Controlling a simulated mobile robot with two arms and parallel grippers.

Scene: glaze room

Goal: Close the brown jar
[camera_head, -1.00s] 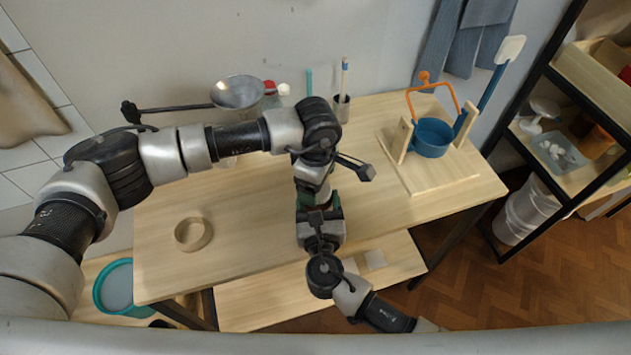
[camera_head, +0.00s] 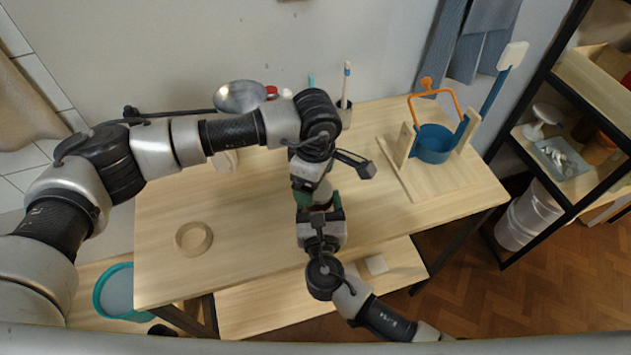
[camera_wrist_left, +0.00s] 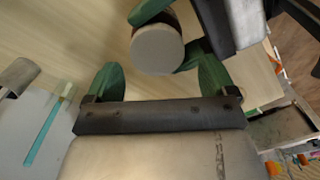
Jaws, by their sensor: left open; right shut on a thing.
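The brown jar (camera_wrist_left: 148,19) shows in the left wrist view, with a round pale grey disc (camera_wrist_left: 157,50) at its near end. I cannot tell whether this disc is a seated lid. My right gripper's green fingers are on both sides of the jar and shut on it; in the head view this gripper (camera_head: 319,205) is over the middle of the table. My left gripper (camera_wrist_left: 157,80) is open, its two green fingers pointing towards the disc and slightly apart from it. In the head view my left arm hides the jar and most of the left gripper.
A blue pot (camera_head: 433,143) with an orange handle sits in a wooden stand at the right. A cup with a pencil (camera_head: 345,108) stands at the back. The table (camera_head: 250,215) is clear around the ring.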

